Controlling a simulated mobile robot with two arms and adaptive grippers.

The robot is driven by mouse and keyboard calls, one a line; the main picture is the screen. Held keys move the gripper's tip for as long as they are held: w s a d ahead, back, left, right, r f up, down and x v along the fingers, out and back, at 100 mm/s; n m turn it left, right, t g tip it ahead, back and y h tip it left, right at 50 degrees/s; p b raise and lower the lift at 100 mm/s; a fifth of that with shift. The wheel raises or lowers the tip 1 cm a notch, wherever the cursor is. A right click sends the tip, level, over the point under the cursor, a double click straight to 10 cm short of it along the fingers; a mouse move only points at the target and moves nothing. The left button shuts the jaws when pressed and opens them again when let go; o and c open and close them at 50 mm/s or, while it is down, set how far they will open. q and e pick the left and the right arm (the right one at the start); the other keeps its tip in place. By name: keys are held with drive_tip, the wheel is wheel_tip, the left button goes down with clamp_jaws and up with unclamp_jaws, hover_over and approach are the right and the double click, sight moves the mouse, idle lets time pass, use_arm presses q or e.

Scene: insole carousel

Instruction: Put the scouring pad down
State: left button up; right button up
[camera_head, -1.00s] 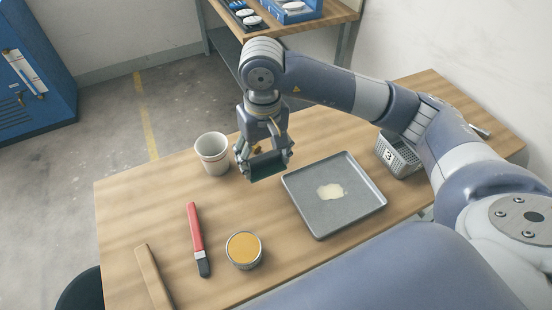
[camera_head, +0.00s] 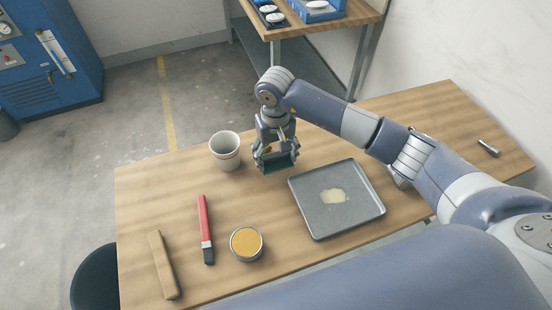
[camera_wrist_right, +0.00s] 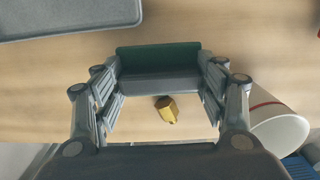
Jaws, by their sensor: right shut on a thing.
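My right gripper (camera_head: 276,153) is shut on the scouring pad (camera_head: 281,164), a dark green and grey block. In the right wrist view the pad (camera_wrist_right: 158,66) spans the space between the fingers (camera_wrist_right: 160,80), green side farther from the wrist. In the head view the pad is between the white cup and the grey tray, over the back part of the wooden table (camera_head: 180,200). I cannot tell whether its underside touches the table. My left gripper is not in view.
The white cup (camera_head: 226,157) stands left of the gripper, the tray (camera_head: 374,211) with a pale patch to its right. A small yellow-brown piece (camera_wrist_right: 167,108) lies near the pad. A tin (camera_head: 246,243), red-handled tool (camera_head: 205,222) and wooden bar (camera_head: 163,266) lie in front.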

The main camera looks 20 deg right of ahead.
sight(276, 162)
wheel_tip(276, 162, down, 3)
drive_tip(key=shift+f+p, duration=0.1)
drive_tip(key=shift+p, duration=0.35)
drive_tip(key=shift+f, duration=0.1)
drive_tip(key=shift+f+b, duration=0.15)
drive_tip(key=shift+b, duration=0.15)
drive_tip(key=o, duration=0.9)
drive_tip(key=shift+o, duration=0.2)
